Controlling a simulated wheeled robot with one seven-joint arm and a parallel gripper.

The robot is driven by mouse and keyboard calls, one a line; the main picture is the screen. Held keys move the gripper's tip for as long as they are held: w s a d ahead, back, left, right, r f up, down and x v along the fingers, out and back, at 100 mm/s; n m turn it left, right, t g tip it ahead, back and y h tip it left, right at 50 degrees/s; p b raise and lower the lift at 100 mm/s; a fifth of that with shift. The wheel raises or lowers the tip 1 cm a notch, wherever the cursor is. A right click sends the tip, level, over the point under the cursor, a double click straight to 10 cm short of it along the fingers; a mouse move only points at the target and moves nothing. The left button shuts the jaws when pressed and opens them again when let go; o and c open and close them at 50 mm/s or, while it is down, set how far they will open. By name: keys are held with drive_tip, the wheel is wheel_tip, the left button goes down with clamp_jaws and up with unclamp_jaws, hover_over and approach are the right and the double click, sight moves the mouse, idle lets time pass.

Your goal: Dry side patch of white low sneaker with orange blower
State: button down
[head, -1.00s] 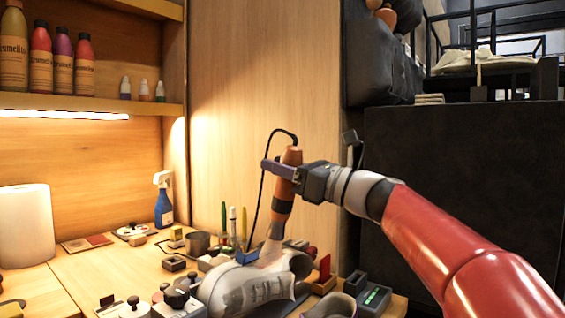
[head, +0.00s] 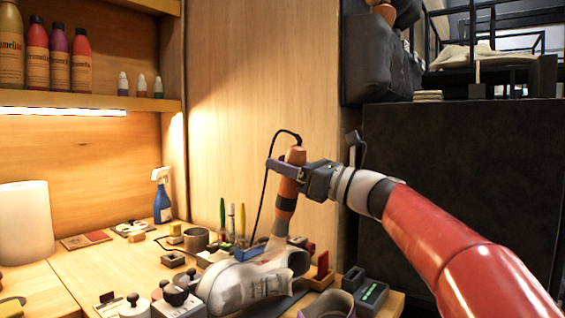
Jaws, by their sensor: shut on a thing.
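My gripper (head: 291,173) is shut on the orange blower (head: 288,187), which it holds upright with its dark nozzle end downward. A pale, translucent cone (head: 276,245) spreads from the nozzle down to the white low sneaker (head: 246,284). The sneaker lies on the bench below the blower, and the cone meets its upper side near a faint reddish area. The exact state of the side patch is too small to tell. A black cord (head: 262,195) loops from the blower's top down to the bench.
A second shoe (head: 331,304) is cut off at the bottom edge. A dark box with a green display (head: 369,295) stands at the right. A wooden panel rises behind.

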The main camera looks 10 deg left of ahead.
drive_tip(key=shift+s+a+b, duration=0.25)
drive_tip(key=shift+s+b, duration=0.05)
drive_tip(key=shift+s, duration=0.3)
drive_tip(key=shift+s+a+b, duration=0.25)
drive_tip(key=shift+s, duration=0.4)
drive_tip(key=shift+s+a+b, duration=0.25)
drive_tip(key=shift+s+b, duration=0.05)
drive_tip(key=shift+s, duration=0.3)
drive_tip(key=shift+w+d+p, duration=0.25)
drive_tip(key=shift+w+p, duration=0.2)
drive_tip(key=shift+w, duration=0.15)
drive_tip(key=shift+w+d+p, duration=0.25)
drive_tip(key=shift+w+p, duration=0.25)
drive_tip(key=shift+w, duration=0.15)
drive_tip(key=shift+w+d+p, duration=0.25)
drive_tip(key=shift+w+p, duration=0.2)
drive_tip(key=shift+w, duration=0.15)
idle(0.4)
drive_tip(key=shift+r, duration=0.1)
drive_tip(key=shift+r, duration=3.5)
drive_tip(key=shift+a, duration=0.1)
